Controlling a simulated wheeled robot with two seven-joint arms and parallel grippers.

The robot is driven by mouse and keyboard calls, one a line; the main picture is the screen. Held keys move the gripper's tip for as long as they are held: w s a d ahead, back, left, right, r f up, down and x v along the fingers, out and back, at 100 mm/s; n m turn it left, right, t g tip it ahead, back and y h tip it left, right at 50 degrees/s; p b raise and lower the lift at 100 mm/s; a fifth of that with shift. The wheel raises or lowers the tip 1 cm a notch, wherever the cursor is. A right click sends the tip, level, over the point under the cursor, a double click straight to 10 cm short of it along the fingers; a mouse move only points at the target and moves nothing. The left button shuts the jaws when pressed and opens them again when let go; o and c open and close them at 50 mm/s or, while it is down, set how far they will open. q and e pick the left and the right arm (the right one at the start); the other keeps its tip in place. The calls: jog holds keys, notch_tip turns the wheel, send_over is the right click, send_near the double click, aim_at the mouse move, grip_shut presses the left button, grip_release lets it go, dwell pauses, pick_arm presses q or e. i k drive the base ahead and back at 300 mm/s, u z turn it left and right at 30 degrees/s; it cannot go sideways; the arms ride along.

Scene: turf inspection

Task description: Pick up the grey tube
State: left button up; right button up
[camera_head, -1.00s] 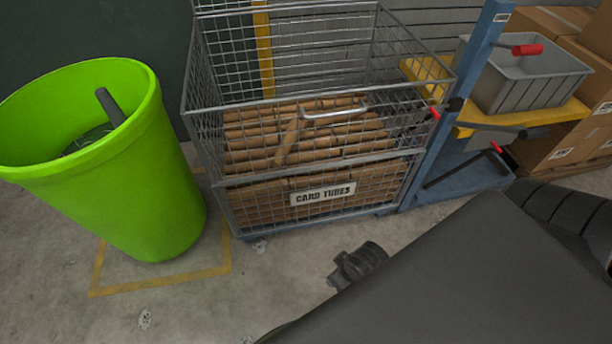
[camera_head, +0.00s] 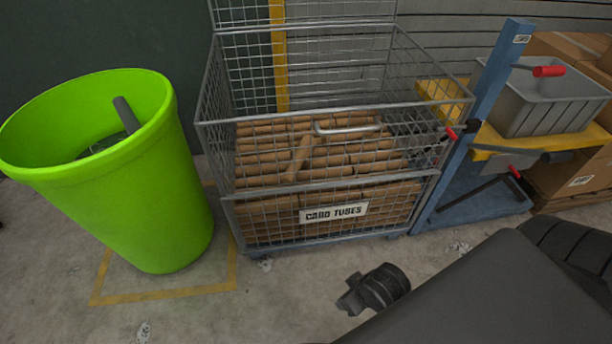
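A dark grey tube (camera_head: 127,115) stands tilted inside a tall bright green bin (camera_head: 150,200) at the left.
A wire cage (camera_head: 330,185) labelled CARD TUBES holds several brown tubes beside the bin. A blue trolley (camera_head: 470,205) with a grey crate (camera_head: 550,100) stands at the right. Bare concrete floor with a yellow line (camera_head: 165,295) lies in front. My own dark body fills the lower right.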

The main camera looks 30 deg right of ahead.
aim_at(131, 124)
jog(key=u, duration=1.3)
jog(key=i, duration=1.35)
jog(key=z, duration=1.7)
